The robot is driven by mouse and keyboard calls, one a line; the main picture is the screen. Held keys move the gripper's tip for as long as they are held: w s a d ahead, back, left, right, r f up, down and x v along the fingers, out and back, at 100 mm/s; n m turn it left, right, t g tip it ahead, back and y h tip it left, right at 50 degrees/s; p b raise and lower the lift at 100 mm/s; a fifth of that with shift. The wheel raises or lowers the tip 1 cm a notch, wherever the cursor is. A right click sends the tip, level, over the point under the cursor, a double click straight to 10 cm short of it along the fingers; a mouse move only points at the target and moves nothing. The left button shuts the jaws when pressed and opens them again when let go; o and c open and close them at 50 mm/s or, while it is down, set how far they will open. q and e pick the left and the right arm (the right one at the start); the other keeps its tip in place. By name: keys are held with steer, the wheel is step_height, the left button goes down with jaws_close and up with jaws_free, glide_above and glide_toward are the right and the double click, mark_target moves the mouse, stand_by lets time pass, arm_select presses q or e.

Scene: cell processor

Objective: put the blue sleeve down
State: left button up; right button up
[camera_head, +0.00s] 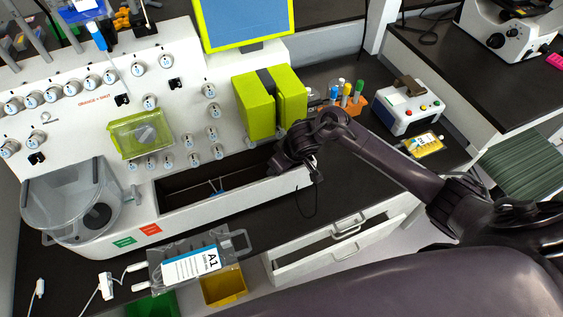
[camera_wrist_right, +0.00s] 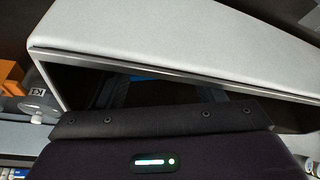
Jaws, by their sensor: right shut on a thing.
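My right gripper (camera_head: 287,166) reaches in from the right, at the right end of the long dark trough in the white machine. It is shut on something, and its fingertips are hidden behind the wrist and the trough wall. In the right wrist view, a dim blue shape (camera_wrist_right: 118,92) shows in the dark space beyond the gripper body; this fits the blue sleeve, but its outline is unclear. A small thin blue item (camera_head: 217,187) lies in the middle of the trough (camera_head: 190,208). My left gripper is not in view.
Green blocks (camera_head: 254,105) stand just behind the trough. A tube rack (camera_head: 354,103) and a white device (camera_head: 404,112) are to the right. A clear bag labelled A1 (camera_head: 191,264) is at the front left. An open drawer (camera_head: 330,248) juts out below.

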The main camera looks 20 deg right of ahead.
steer(key=shift+f, duration=0.1)
steer(key=shift+f, duration=0.5)
steer(key=o, duration=0.7)
steer(key=shift+f, duration=0.1)
steer(key=p+v, duration=0.2)
steer(key=v, duration=1.1)
steer(key=shift+r, duration=0.25)
steer(key=shift+a+f, duration=0.1)
